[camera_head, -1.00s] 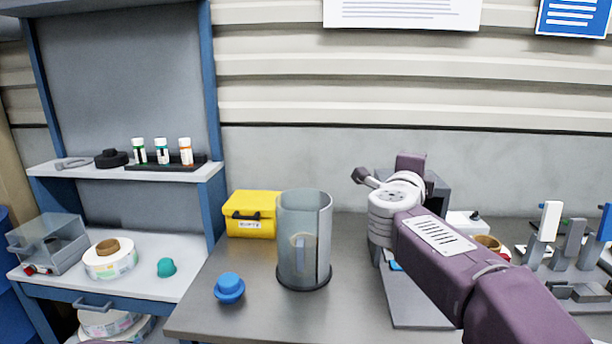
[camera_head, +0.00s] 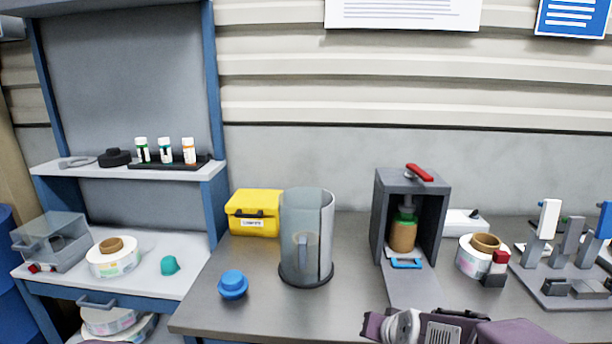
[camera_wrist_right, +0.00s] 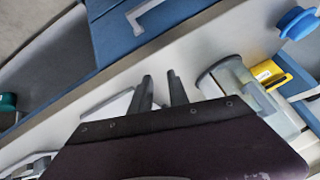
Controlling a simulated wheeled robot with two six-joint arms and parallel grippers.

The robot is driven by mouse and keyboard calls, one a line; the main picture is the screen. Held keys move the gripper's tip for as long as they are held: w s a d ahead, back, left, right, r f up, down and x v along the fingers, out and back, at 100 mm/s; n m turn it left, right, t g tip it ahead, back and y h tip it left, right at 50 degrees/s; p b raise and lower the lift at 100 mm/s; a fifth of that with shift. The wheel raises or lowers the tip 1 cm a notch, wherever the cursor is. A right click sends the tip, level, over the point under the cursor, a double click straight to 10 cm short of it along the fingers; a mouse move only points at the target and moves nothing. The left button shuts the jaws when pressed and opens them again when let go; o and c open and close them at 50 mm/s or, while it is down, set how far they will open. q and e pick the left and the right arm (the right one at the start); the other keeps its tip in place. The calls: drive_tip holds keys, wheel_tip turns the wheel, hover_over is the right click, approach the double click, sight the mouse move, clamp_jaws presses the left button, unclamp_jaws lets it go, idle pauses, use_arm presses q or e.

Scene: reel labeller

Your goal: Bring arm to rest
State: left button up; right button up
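My right arm shows as purple and white links at the bottom right of the head view, in front of the bench and low in the picture. Its fingers cannot be made out there. In the right wrist view my right gripper (camera_wrist_right: 160,92) shows two dark fingers standing apart with nothing between them. The fingers point toward the bench and the blue drawer front. My left gripper is in neither view.
On the bench (camera_head: 350,312) stand a clear cylinder (camera_head: 306,240), a blue knob (camera_head: 232,285), a yellow box (camera_head: 253,213), a grey press (camera_head: 432,205) with a green-topped brown bottle inside, a label reel (camera_head: 478,255) and a grey rack (camera_head: 565,285). A shelf unit (camera_head: 215,205) stands left.

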drive_tip(key=s+d+f+n+g, duration=0.1)
drive_tip(key=s+f+n+g, duration=0.2)
drive_tip(key=s, duration=0.4)
drive_tip(key=s+d+f+g, duration=0.2)
drive_tip(key=s+f, duration=0.4)
drive_tip(key=s, duration=0.1)
drive_tip(key=s+a+f+g+b, duration=0.15)
drive_tip(key=s+f+b, duration=0.25)
drive_tip(key=f+b, duration=0.75)
wheel_tip(320, 180, up, 20)
drive_tip(key=p, duration=2)
drive_tip(key=shift+w+d+h+p, duration=0.2)
drive_tip(key=shift+w+h+p, duration=0.1)
drive_tip(key=shift+p, duration=0.1)
